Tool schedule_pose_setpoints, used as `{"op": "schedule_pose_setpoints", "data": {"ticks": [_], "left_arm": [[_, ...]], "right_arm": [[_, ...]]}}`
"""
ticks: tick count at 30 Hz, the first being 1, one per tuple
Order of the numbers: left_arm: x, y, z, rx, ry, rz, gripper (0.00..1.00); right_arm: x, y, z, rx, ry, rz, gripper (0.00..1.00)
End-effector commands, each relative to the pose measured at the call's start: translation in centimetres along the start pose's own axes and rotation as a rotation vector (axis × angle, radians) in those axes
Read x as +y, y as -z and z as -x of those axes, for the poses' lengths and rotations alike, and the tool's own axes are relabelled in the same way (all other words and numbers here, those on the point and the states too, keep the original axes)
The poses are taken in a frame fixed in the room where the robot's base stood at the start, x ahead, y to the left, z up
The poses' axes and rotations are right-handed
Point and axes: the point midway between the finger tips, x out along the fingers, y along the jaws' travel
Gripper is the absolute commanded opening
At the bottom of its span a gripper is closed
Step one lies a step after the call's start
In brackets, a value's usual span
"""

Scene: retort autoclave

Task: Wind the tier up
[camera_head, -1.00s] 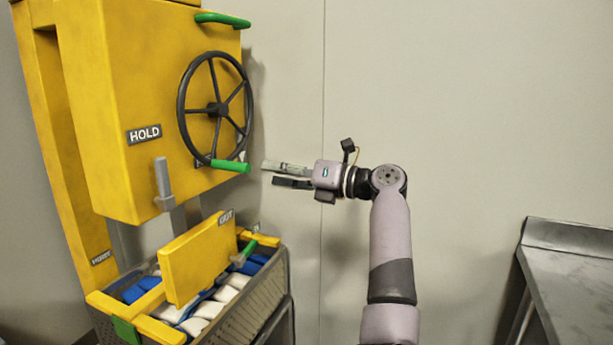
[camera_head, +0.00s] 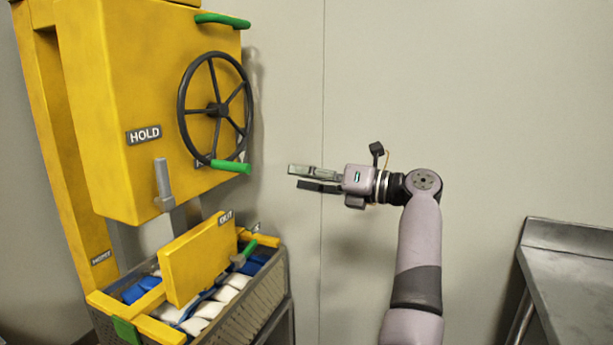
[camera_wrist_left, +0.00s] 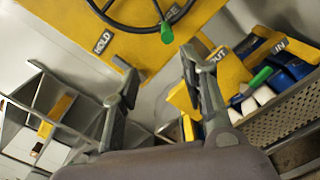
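The yellow hoist housing (camera_head: 110,80) carries a dark spoked handwheel (camera_head: 216,107) on its right face. A green grip (camera_head: 231,167) sticks out at the wheel's bottom. In the left wrist view, part of the wheel's rim (camera_wrist_left: 128,28) and the green grip (camera_wrist_left: 167,34) show at the top. My left gripper (camera_head: 305,178) is to the right of the green grip, clear of it. It is empty, its fingers spread apart, also in the left wrist view (camera_wrist_left: 155,85). My right gripper is not in view.
Below the housing is a perforated basket (camera_head: 255,290) of blue and white packs, with a yellow plate (camera_head: 197,258) and green lever (camera_head: 244,250). A grey lever (camera_head: 163,184) sits under the HOLD sign (camera_head: 144,134). A metal table (camera_head: 580,275) stands at right.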

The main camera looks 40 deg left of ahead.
Motion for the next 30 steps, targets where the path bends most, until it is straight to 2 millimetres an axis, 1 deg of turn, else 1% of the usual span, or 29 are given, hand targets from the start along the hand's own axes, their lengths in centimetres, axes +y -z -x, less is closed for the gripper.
{"op": "schedule_pose_setpoints", "data": {"ticks": [11, 14, 17, 24, 27, 30], "left_arm": [[0.0, 0.0, 0.0, 0.000, 0.000, 0.000, 0.40], [0.0, 0.0, 0.4, 0.000, 0.001, 0.000, 0.40], [-0.1, -0.1, 1.7, -0.002, 0.003, 0.000, 0.40], [0.0, -0.1, 5.7, -0.003, 0.002, 0.000, 0.40], [0.0, -0.1, 6.8, -0.001, 0.002, 0.000, 0.40], [0.0, 0.0, 7.4, -0.001, 0.001, 0.000, 0.40]], "right_arm": [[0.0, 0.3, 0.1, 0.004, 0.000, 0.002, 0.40], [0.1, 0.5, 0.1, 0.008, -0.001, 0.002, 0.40], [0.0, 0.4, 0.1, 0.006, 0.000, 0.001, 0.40], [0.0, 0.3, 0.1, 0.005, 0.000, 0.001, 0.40], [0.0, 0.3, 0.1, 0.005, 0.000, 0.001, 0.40], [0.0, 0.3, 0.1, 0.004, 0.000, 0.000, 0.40]]}}
